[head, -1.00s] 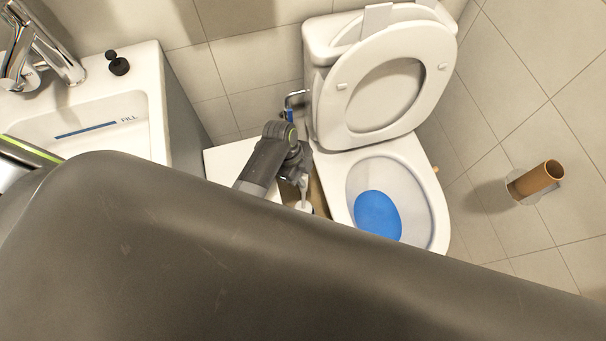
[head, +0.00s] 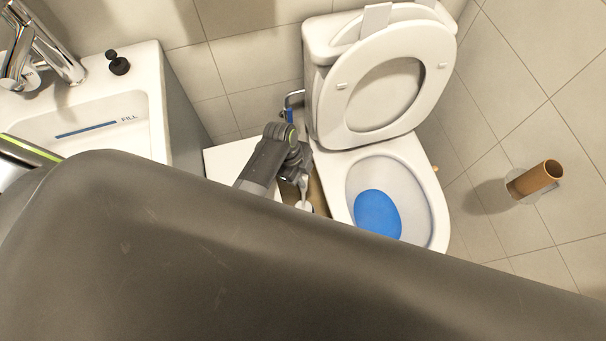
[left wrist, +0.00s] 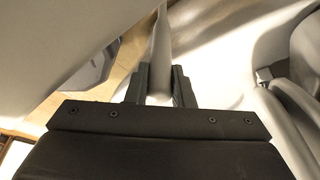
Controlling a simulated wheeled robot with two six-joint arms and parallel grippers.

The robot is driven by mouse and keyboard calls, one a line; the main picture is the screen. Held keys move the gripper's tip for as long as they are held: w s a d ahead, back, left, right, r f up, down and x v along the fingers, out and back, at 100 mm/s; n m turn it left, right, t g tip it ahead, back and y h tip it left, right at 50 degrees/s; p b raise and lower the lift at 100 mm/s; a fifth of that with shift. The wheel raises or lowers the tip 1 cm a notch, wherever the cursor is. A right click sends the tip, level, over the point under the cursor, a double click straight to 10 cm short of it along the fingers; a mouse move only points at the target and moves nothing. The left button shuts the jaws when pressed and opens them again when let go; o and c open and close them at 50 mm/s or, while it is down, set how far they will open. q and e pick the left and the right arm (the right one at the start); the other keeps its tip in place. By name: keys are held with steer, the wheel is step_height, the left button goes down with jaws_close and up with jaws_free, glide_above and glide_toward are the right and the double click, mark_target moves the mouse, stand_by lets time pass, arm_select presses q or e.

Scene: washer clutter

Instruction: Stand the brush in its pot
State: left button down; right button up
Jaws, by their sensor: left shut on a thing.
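My left gripper (head: 303,173) is low in the gap between the toilet and the white unit to its left. It is shut on the pale grey handle of the brush (head: 304,190). In the left wrist view the brush handle (left wrist: 162,42) runs up between the two dark fingers of my left gripper (left wrist: 159,78). A small white round piece (head: 304,206) shows just below the handle; I cannot tell whether it is the pot or part of the brush. The brush's lower end is hidden. My right gripper is not in view.
The toilet bowl (head: 424,190) with blue water stands close on the right, its lid raised. A basin (head: 150,95) with a tap is at the left. A brown roll (head: 535,179) sits on the right wall. My own dark arm link covers the lower picture.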

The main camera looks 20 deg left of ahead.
arm_select(q)
steer(key=shift+f+b, duration=0.3)
steer(key=shift+f, duration=0.45)
steer(key=shift+f, duration=0.15)
steer(key=c, duration=0.8)
jaws_free()
steer(key=shift+o, duration=0.2)
